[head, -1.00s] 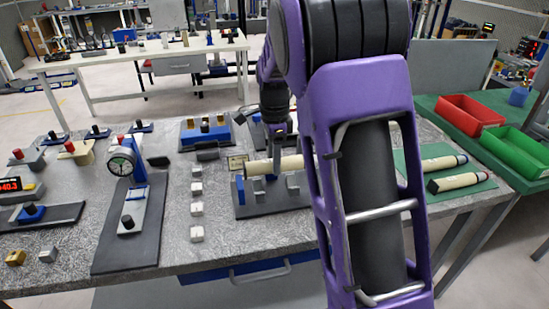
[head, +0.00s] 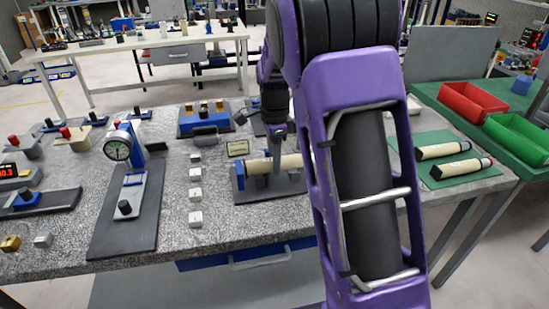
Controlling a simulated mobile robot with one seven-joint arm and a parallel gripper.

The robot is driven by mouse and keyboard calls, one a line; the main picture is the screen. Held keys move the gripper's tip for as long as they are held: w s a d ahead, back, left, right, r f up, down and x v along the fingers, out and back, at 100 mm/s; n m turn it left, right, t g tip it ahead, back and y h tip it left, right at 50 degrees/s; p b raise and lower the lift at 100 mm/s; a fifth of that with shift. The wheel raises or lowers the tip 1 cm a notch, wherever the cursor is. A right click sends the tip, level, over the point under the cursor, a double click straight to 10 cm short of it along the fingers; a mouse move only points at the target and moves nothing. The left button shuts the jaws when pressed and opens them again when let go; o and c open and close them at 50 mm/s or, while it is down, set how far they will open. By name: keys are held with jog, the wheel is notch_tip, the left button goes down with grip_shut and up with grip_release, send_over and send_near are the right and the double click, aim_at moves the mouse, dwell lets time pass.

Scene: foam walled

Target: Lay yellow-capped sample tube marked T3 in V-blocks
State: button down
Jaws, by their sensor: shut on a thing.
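A cream sample tube (head: 258,168) lies level in my gripper (head: 276,160), at the V-block fixture. Its right end is hidden behind my arm, so I see neither a yellow cap nor a T3 mark. The V-block fixture (head: 252,194) has a dark base, grey blocks and a blue upright at its left end. The tube is low, at the height of the block tops. I cannot tell whether it touches them. My gripper is shut on the tube from above; my purple arm covers the right of the fixture.
Two more cream tubes (head: 444,151) with dark ends lie on a green mat (head: 480,175) at the right. Small white blocks (head: 196,197) stand in a row left of the fixture. A dial gauge stand (head: 128,180) is further left. Red (head: 477,104) and green (head: 520,136) bins stand at far right.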

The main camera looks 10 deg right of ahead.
jog(key=shift+f+b, duration=0.35)
jog(key=shift+f, duration=0.35)
jog(key=shift+c, duration=1.5)
grip_release()
